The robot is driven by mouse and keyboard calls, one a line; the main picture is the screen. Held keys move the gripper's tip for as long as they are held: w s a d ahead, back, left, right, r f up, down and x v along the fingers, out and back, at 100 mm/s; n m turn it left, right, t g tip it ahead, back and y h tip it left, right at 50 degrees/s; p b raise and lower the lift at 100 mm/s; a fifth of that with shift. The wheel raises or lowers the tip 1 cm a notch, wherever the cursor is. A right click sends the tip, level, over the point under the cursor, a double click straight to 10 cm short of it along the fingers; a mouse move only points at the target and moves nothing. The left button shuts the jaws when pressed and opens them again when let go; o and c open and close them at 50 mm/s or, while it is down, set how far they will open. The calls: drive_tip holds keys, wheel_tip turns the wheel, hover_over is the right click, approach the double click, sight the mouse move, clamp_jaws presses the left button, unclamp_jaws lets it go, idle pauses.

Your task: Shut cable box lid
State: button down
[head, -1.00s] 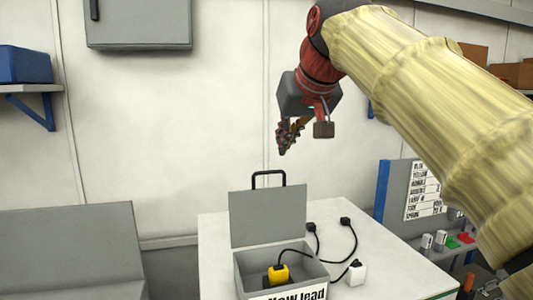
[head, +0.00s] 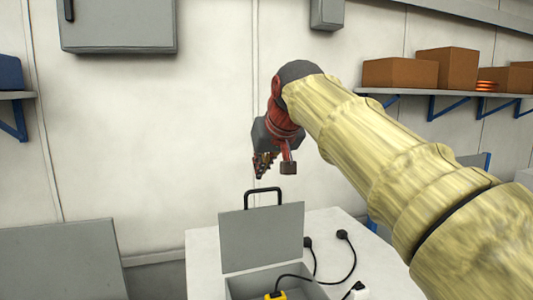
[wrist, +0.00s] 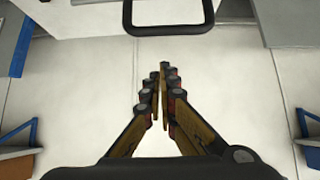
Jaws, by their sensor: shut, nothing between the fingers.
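The grey cable box (head: 237,287) stands on the white table, cut off by the bottom edge of the head view. Its lid (head: 262,237) stands up, open, with a black handle (head: 264,192) along its top edge. The handle also shows at the top of the wrist view (wrist: 168,29). A yellow plug (head: 275,295) with a black cable lies in the box. My gripper (head: 259,176) is shut and empty, in the air just above the handle in the head view and apart from it. Its closed fingers show in the wrist view (wrist: 163,72).
A grey panel (head: 60,262) is at the left. Shelves with brown boxes (head: 445,69) hang at the right. The air around the gripper is clear.

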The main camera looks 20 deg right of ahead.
drive_tip(key=s, duration=0.1)
drive_tip(key=s+f, duration=0.1)
drive_tip(key=s, duration=0.1)
drive_tip(key=shift+s+p, duration=0.3)
drive_tip(key=shift+p, duration=0.05)
drive_tip(key=shift+s, duration=0.15)
drive_tip(key=shift+f+b, duration=0.1)
drive_tip(key=shift+b, duration=0.35)
